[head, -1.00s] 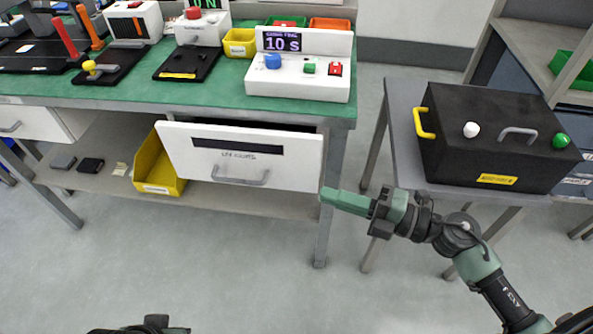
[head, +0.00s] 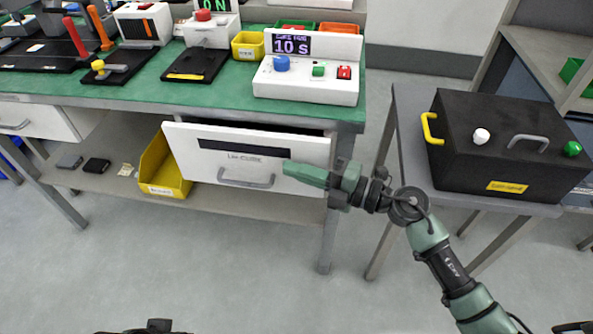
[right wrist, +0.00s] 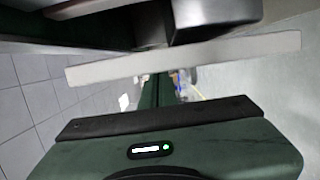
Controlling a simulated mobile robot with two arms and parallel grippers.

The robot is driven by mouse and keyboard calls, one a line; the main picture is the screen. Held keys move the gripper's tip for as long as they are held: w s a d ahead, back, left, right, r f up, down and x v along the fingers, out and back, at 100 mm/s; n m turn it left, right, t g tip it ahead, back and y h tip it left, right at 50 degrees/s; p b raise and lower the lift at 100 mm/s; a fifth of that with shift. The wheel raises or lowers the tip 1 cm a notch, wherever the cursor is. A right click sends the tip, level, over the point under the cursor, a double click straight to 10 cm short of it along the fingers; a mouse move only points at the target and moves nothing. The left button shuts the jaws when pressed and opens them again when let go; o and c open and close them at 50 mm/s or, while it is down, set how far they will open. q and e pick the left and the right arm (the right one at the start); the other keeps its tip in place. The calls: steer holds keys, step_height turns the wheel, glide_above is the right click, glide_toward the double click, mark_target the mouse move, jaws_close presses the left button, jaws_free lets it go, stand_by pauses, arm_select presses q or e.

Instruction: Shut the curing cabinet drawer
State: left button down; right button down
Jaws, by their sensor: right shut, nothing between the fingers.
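The curing cabinet drawer (head: 206,168) is the white drawer under the green bench, with a dark slot, a label and a grey handle (head: 246,179). It stands pulled out, with a dark gap behind its top edge. My right gripper (head: 289,170) is shut and empty. Its green fingers point left and overlap the right part of the drawer front in the head view; I cannot tell whether they touch it. A pale bar, likely the drawer front (right wrist: 215,58), crosses the right wrist view beyond my right gripper (right wrist: 160,92). My left gripper is not identifiable.
A white timer box (head: 305,80) stands on the bench (head: 130,93) above the drawer. A yellow bin (head: 163,172) sits on the lower shelf. A black box (head: 505,140) stands on a grey side table to the right. The floor in front is clear.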

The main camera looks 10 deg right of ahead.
steer(key=w, duration=0.1)
steer(key=w+d, duration=0.1)
steer(key=w, duration=0.2)
steer(key=shift+w+d, duration=0.1)
steer(key=shift+d, duration=0.15)
arm_select(q)
steer(key=shift+w+d+r+t, duration=0.15)
steer(key=shift+w+t, duration=0.15)
steer(key=shift+w, duration=0.15)
arm_select(e)
steer(key=shift+w+d+r, duration=0.1)
